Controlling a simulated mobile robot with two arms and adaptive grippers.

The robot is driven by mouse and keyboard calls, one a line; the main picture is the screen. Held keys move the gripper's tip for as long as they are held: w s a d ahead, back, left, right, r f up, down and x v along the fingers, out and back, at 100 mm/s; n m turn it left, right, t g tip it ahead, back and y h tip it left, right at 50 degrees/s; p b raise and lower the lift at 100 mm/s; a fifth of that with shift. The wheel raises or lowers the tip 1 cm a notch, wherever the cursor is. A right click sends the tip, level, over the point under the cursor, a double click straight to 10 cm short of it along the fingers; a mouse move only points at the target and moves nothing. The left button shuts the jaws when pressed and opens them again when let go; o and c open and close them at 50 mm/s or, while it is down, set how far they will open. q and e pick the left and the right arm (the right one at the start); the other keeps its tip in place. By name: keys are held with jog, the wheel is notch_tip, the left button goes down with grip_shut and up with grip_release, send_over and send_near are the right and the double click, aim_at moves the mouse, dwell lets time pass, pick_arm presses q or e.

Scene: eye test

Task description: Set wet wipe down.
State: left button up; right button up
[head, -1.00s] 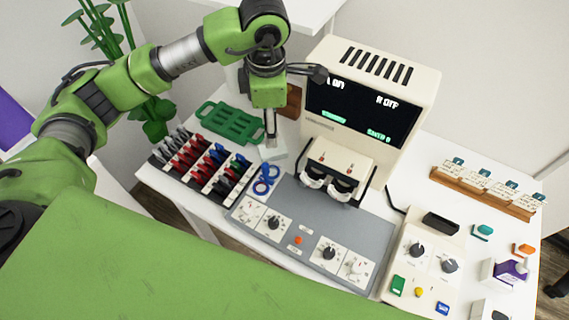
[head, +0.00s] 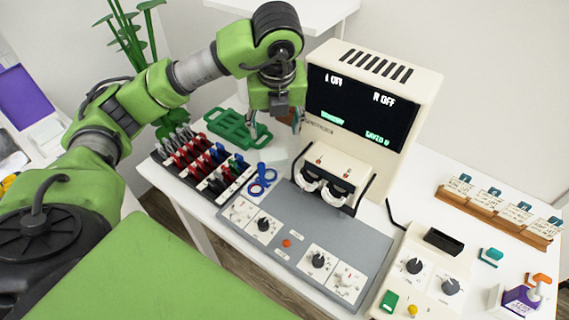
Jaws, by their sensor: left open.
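My left gripper (head: 274,124) is open, with its fingers spread wide, in front of the left side of the screen unit. A pale, flat white piece, which looks like the wet wipe (head: 272,158), lies on the white table below the fingers. It is pale on pale, so its edges are hard to make out. The gripper appears to be above it and clear of it. My right gripper is not in view.
Close around the wipe are a green tray (head: 226,128), blue ring-handled tool (head: 262,181), rack of coloured pieces (head: 207,170) and grey control panel (head: 290,238). The screen unit (head: 372,95) stands right of the gripper. A card rack (head: 495,212) is at far right.

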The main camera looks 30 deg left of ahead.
pick_arm(q)
send_over(273, 154)
jog(key=s+d, duration=0.2)
jog(key=x, duration=0.2)
jog(key=s+x, duration=0.1)
jog(key=x, duration=0.2)
jog(key=d+x, duration=0.1)
jog(key=x, duration=0.2)
jog(key=shift+s+f, duration=0.25)
jog(key=shift+s, duration=0.05)
jog(key=shift+p+x, duration=0.7)
jog(key=shift+x, duration=2)
jog(key=shift+w+r, duration=0.1)
jog(key=shift+w, duration=0.05)
jog(key=c, duration=0.5)
jog(key=shift+o, duration=0.2)
jog(key=shift+a, duration=0.15)
